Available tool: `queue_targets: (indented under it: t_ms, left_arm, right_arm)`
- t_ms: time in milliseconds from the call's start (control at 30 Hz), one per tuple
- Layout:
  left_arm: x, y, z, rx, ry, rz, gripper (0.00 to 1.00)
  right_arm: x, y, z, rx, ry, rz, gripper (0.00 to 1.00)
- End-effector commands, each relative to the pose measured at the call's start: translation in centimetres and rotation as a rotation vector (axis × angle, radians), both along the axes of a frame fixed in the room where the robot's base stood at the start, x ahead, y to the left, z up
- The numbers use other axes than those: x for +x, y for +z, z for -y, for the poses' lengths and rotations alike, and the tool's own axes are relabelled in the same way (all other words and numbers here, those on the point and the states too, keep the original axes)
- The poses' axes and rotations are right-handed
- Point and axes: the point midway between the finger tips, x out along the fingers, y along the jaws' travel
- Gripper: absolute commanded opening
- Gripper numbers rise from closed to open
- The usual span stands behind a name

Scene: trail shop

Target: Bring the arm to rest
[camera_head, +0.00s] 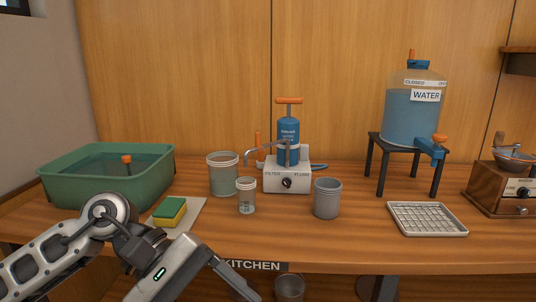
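My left arm comes in from the left in the head view and bends down in front of the counter's front edge. My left gripper (238,282) points down to the lower right, with one finger showing in front of the counter edge, below the KITCHEN label. The rest of the gripper is hidden or cut off by the bottom of the picture, so I cannot tell whether it is open or shut. Nothing is seen held in it. My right gripper is not in view.
The counter (330,242) bears a green basin (60,190), sponge (170,211), cups (327,200), filter pump (288,178), WATER tank (405,120) on a black stand, white drip tray (428,232) and grinder (500,190). A bucket (289,288) sits below the counter.

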Motion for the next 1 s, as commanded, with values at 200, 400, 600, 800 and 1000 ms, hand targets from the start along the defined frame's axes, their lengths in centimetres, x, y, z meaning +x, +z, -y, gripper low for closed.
queue_targets:
  t_ms: [200, 400, 600, 800, 1000]
  left_arm:
    - [-1.4, 4.3, 6.4, -0.51, 0.356, -0.963, 0.76]
    - [4.2, 2.4, 3.1, -0.874, 0.598, -2.08, 0.76]
    - [5.3, -10.4, -3.3, 0.992, -0.489, 2.567, 0.76]
    - [-0.5, -21.3, -6.6, 0.781, -0.172, 1.875, 0.76]
    - [-4.8, -25.6, -7.5, 0.709, -0.04, 1.56, 0.76]
  right_arm:
    - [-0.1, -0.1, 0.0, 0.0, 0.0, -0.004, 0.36]
    - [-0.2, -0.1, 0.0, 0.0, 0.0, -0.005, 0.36]
    - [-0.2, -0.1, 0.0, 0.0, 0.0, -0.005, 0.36]
    - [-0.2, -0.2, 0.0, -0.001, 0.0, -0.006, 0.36]
    - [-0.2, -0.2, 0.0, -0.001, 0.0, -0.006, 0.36]
